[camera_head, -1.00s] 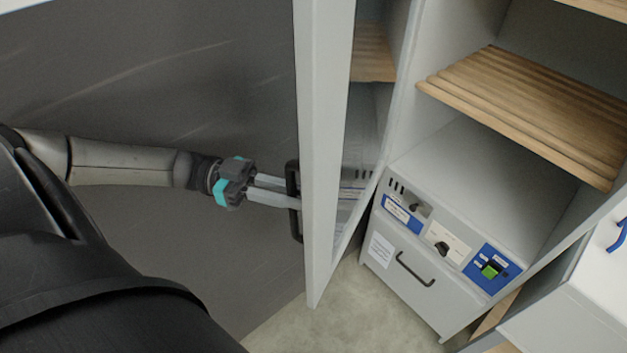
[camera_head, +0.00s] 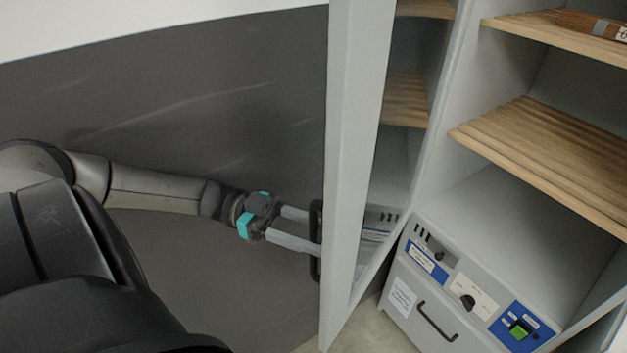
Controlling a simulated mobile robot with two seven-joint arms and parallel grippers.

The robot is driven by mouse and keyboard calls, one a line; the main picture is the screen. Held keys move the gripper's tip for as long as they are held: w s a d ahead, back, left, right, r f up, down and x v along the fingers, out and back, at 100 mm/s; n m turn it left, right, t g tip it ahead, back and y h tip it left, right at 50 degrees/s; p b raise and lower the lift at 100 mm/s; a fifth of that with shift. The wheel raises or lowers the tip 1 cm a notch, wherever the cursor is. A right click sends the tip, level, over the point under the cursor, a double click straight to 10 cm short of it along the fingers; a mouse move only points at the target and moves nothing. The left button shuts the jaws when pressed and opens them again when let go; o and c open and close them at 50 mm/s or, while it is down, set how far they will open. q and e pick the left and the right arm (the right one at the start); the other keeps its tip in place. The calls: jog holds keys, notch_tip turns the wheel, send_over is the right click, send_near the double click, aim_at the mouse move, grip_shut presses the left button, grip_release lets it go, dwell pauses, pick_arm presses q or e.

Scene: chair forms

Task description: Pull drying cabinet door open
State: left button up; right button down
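The drying cabinet door (camera_head: 345,170) is a pale grey panel seen nearly edge-on, standing wide open to the left of the cabinet (camera_head: 455,150). Its black bar handle (camera_head: 316,240) is on the door's left-hand face. My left gripper (camera_head: 314,236), with turquoise marks, reaches in from the left, its two pale fingers at the handle. A gap shows between the fingers, so they look open. Whether they touch the bar is hard to tell. My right gripper is out of view.
Slatted wooden shelves (camera_head: 545,150) are inside the cabinet, with a brown rolled item (camera_head: 590,24) on the upper one. A lower control panel (camera_head: 470,295) has a knob, a green switch and a black handle. A dark grey surface lies behind my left arm.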

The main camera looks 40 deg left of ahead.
pick_arm(q)
notch_tip(320, 180, up, 20)
jog(key=p, duration=0.8)
jog(key=shift+c, duration=0.2)
